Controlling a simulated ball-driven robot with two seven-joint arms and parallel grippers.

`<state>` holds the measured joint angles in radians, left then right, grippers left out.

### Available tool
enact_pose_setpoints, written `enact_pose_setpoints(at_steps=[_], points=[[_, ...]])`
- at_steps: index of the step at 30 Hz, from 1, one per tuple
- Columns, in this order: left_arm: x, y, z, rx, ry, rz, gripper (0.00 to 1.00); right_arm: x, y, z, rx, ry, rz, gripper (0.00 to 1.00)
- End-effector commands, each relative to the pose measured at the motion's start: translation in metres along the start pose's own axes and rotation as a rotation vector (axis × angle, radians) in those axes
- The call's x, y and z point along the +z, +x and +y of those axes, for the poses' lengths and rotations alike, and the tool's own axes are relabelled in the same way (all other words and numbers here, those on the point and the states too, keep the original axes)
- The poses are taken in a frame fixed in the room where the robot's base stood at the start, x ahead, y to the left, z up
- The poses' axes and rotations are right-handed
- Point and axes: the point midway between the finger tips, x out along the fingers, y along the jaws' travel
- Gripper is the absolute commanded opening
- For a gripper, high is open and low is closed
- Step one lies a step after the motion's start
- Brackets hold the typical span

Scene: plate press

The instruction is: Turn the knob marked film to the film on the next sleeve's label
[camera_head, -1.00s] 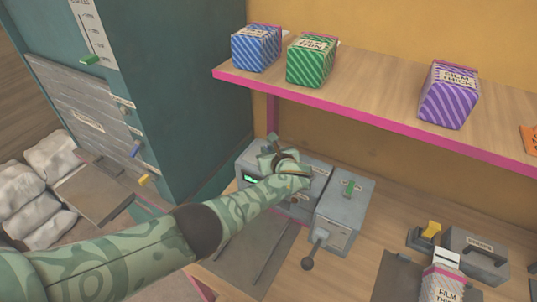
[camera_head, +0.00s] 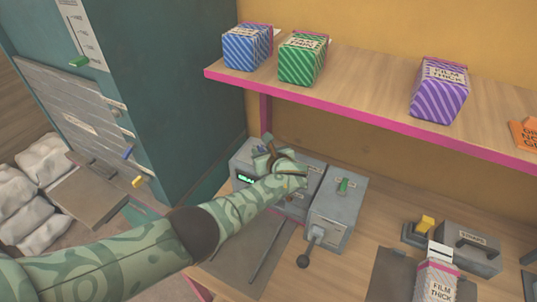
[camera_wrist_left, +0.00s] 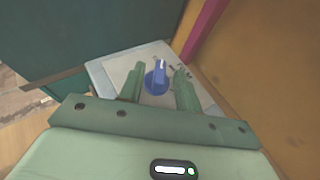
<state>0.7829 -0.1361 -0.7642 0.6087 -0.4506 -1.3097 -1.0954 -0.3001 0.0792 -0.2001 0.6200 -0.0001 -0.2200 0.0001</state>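The blue knob (camera_wrist_left: 157,80) with a pale pointer line sits on a grey panel (camera_wrist_left: 112,66) in the left wrist view. Small marks beside it are too small to read. My left gripper (camera_wrist_left: 158,76) is open, one finger on each side of the knob, with gaps showing. In the head view my left gripper (camera_head: 266,152) is over the grey machine (camera_head: 242,160) and hides the knob. A sleeve (camera_head: 438,281) at the lower right has a label reading FILM THICK. My right gripper is not in view.
A pink-edged shelf (camera_head: 375,95) above holds blue, green and purple striped packs. A teal cabinet (camera_head: 175,90) stands left. A grey block (camera_head: 470,255) stands right.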

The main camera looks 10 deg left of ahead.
Motion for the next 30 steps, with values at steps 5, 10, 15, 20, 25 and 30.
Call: enact_pose_setpoints(at_steps=[5,10,15,20,25,30], points=[[0.005,-0.040,-0.001,-0.003,-0.002,0.002,0.34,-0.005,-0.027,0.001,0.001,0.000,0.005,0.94],[0.003,-0.079,0.000,-0.002,-0.001,0.003,0.34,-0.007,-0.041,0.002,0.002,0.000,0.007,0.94],[0.001,-0.104,0.000,0.000,-0.001,0.003,0.34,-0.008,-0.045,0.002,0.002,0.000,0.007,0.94],[0.000,-0.112,0.000,0.002,-0.001,0.002,0.34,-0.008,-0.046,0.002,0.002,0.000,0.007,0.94],[0.000,-0.112,0.000,0.002,0.000,0.001,0.34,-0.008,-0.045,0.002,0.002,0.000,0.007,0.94],[0.000,-0.112,0.000,0.001,0.000,0.001,0.34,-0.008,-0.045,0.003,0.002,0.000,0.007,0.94]])
